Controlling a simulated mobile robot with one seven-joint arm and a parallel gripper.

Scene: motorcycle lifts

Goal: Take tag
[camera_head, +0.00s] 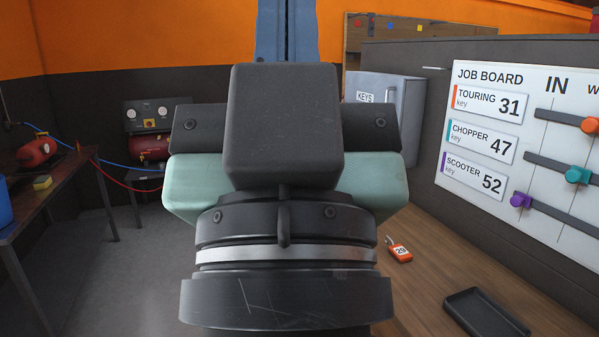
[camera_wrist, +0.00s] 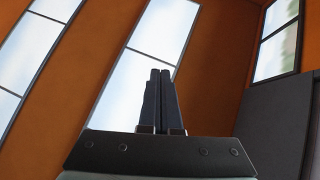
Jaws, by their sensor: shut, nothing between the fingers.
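An orange tag (camera_head: 400,253) with the number 29 and a small metal padlock-like loop lies on the wooden bench (camera_head: 440,270) at the lower right in the head view. My gripper, seen from behind in the head view, fills the middle and points upward, away from the bench. In the wrist view my gripper (camera_wrist: 160,72) has its two dark fingers together, with nothing held, against windows and an orange wall. The tag is to the right of my arm and below the gripper, and it does not show in the wrist view.
A dark tray (camera_head: 487,312) lies on the bench nearer the front. Behind the bench is a job board (camera_head: 525,200) with coloured sliders. A grey key cabinet (camera_head: 400,105) stands behind my gripper. A workbench (camera_head: 75,185) and a red compressor (camera_head: 150,148) are at left.

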